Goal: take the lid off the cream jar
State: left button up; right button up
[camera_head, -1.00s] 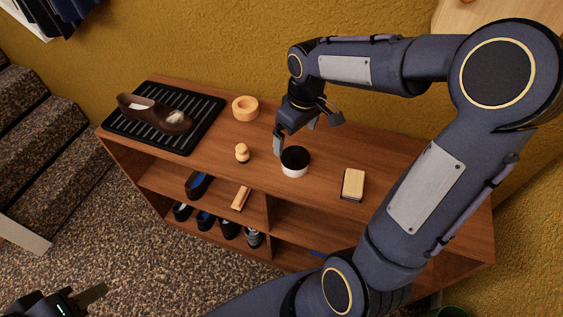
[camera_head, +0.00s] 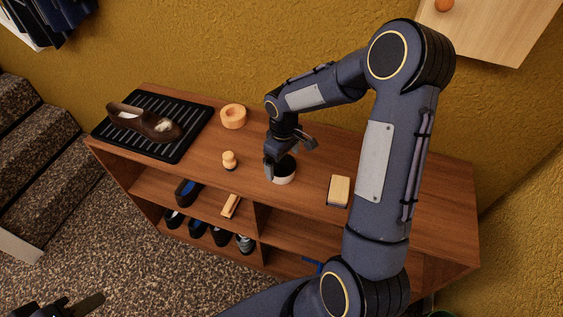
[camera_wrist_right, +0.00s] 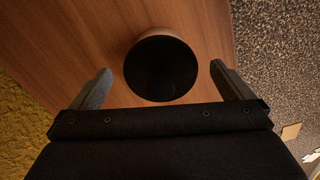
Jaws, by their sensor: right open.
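The cream jar (camera_head: 281,180) is a small white pot standing upright on the wooden bench top. Its black lid (camera_head: 287,164) is on it; in the right wrist view the lid (camera_wrist_right: 160,70) shows as a dark disc with a sliver of the pale jar (camera_wrist_right: 163,32) beyond it. My right gripper (camera_head: 289,158) is open and empty, pointing down at the jar. In the wrist view its fingertips lie on either side of the lid, with a gap on both sides. My left gripper (camera_head: 88,304) is at the bottom left corner, mostly cut off, away from the bench.
The bench top (camera_head: 310,160) also holds a black ridged tray (camera_head: 190,125) with a brown shoe (camera_head: 145,123), a round wooden ring (camera_head: 233,117), a small wooden knob-shaped piece (camera_head: 229,161) and a brush (camera_head: 338,191). Shoes (camera_head: 188,192) sit on shelves below. A yellow wall stands behind.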

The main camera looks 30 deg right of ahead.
jog(key=shift+f, duration=0.1)
jog(key=shift+c, duration=0.3)
jog(key=c, duration=1)
jog(key=shift+o, duration=0.2)
jog(key=shift+r, duration=0.45)
notch_tip(320, 180, up, 2)
jog(key=shift+r, duration=0.1)
jog(key=s+a+r+b, duration=0.1)
jog(key=s+a+r, duration=0.1)
jog(key=a+r, duration=0.3)
jog(key=s+a+r+b, duration=0.1)
jog(key=s+a+r, duration=0.1)
jog(key=a+r, duration=0.3)
jog(key=a, duration=0.3)
jog(key=shift+s, duration=0.35)
